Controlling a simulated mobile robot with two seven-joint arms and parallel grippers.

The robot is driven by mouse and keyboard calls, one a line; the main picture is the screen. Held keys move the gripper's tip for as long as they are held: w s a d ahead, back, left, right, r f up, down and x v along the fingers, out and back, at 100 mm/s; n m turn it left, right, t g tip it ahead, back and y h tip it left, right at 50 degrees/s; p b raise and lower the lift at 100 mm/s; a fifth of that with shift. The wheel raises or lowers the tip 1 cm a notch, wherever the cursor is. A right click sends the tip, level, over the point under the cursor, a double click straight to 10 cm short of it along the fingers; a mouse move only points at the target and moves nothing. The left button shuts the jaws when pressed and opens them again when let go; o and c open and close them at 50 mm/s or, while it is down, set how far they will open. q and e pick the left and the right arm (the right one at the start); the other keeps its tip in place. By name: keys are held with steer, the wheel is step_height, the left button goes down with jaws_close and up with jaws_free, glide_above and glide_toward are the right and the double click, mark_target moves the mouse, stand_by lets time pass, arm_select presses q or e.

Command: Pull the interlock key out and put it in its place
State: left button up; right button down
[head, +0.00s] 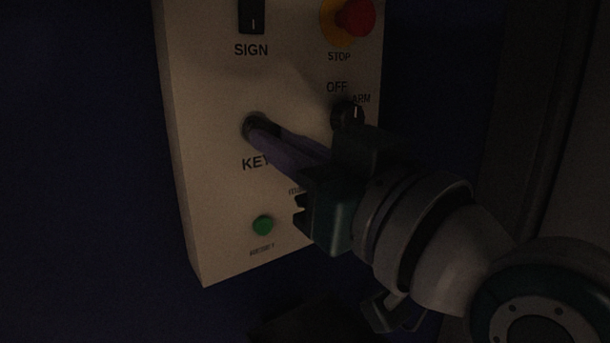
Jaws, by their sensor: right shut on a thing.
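A pale control panel (215,200) fills the middle of the head view. The key switch (251,124), a dark round lock above the label KEY, is on its left half. My right gripper (270,137) reaches in from the lower right, its long purplish fingers closed at this lock. The interlock key is largely hidden by the fingers, and I cannot tell how far it sits in the lock. The key's own place cannot be made out. My left gripper is out of view.
A black SIGN rocker switch (252,16), a red STOP button (356,17), an OFF/ARM selector (347,115) and a green button (263,225) are on the panel. My gripper body is close to the selector. A dark blue wall (80,170) is left. Lighting is dim.

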stand_by(0.4)
steer(key=shift+p+v, duration=1.1)
steer(key=shift+v, duration=1.8)
